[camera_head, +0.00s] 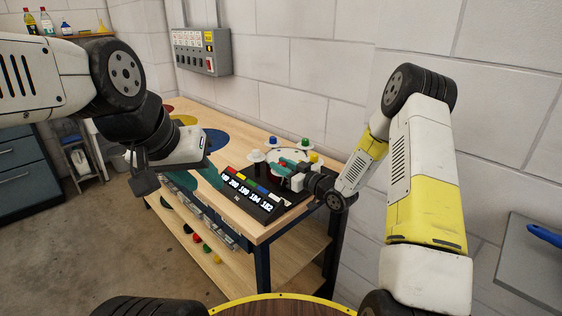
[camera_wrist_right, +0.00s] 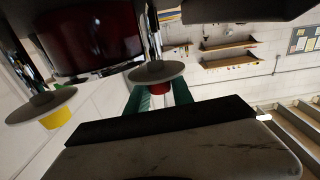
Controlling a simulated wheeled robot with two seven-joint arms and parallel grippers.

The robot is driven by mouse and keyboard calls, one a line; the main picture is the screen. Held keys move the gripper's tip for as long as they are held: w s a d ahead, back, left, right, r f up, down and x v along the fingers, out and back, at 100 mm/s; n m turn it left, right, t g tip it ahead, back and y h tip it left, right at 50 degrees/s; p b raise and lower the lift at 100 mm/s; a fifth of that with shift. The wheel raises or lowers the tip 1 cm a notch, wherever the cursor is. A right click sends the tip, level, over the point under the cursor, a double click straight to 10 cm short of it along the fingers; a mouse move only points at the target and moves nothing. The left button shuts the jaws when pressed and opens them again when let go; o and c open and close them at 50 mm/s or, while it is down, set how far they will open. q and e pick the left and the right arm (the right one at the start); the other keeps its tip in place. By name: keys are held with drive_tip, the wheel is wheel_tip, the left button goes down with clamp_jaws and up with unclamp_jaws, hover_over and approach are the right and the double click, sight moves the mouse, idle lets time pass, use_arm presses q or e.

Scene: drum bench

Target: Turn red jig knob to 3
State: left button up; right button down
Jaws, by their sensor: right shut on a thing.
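The red jig knob (camera_wrist_right: 159,88) sits between the green fingertips of my right gripper (camera_wrist_right: 158,98) in the right wrist view, under a grey disc. In the head view my right gripper (camera_head: 286,166) reaches in from the right over the jig (camera_head: 290,155) and is shut on the red knob, which it mostly hides. A dark display (camera_head: 249,191) in front of the jig has coloured labels above a row of white numbers, too small to read surely. My left gripper (camera_head: 142,168) hangs left of the bench, away from the jig; its finger opening is unclear.
Blue (camera_head: 271,141), green (camera_head: 304,143) and yellow (camera_head: 314,157) knobs stand around the jig. The wooden bench (camera_head: 238,138) has coloured discs at its far left. A grey switch box (camera_head: 202,52) is on the wall. Small coloured parts lie on the lower shelf (camera_head: 228,262).

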drive_tip(key=shift+n+g+y, duration=0.9)
drive_tip(key=shift+g+y, duration=0.1)
drive_tip(key=shift+g, duration=0.2)
drive_tip(key=c, duration=1.1)
unclamp_jaws()
drive_tip(key=v, duration=0.7)
drive_tip(key=shift+s+d, duration=0.2)
drive_tip(key=shift+d, duration=0.15)
